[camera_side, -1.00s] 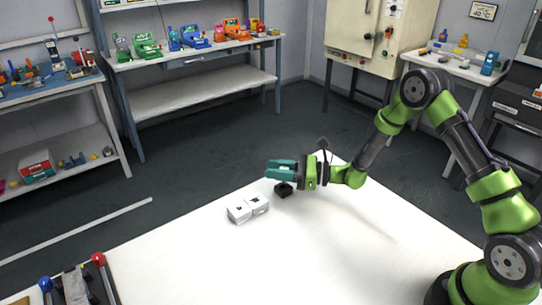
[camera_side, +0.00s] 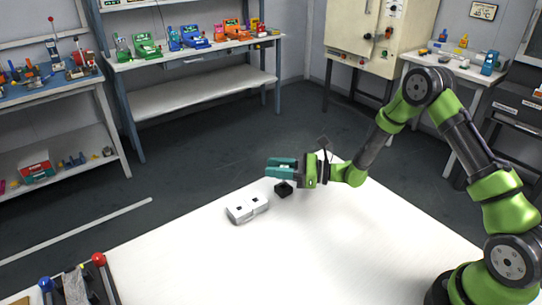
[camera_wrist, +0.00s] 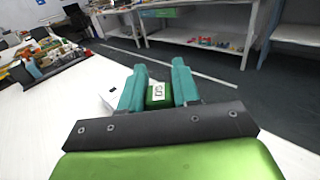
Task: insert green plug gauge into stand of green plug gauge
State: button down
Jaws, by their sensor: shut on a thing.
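My gripper (camera_side: 272,167) has teal fingers and is held above the far part of the white table. In the wrist view its fingers (camera_wrist: 158,70) are shut on a green block with a white label (camera_wrist: 157,93), which I take as the green plug gauge. The side view hides the gauge between the fingers. Two white blocks (camera_side: 240,214) with dark marks or openings on top stand side by side, below and left of the gripper. I cannot tell which is the gauge's stand. A white piece (camera_wrist: 110,98) shows partly behind the left finger.
A small black block (camera_side: 284,190) sits on the table just under the gripper. The white table (camera_side: 330,250) is clear in front. A fixture with blue and red knobs (camera_side: 75,287) is at the near left. Shelves and a cabinet stand beyond the table.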

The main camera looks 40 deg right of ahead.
jog(key=shift+f, duration=0.4)
jog(key=c, duration=0.7)
grip_release()
jog(key=shift+c, duration=0.2)
jog(key=shift+d, duration=0.1)
jog(key=v, duration=1.6)
jog(key=shift+s+d, duration=0.25)
jog(key=shift+s, duration=0.1)
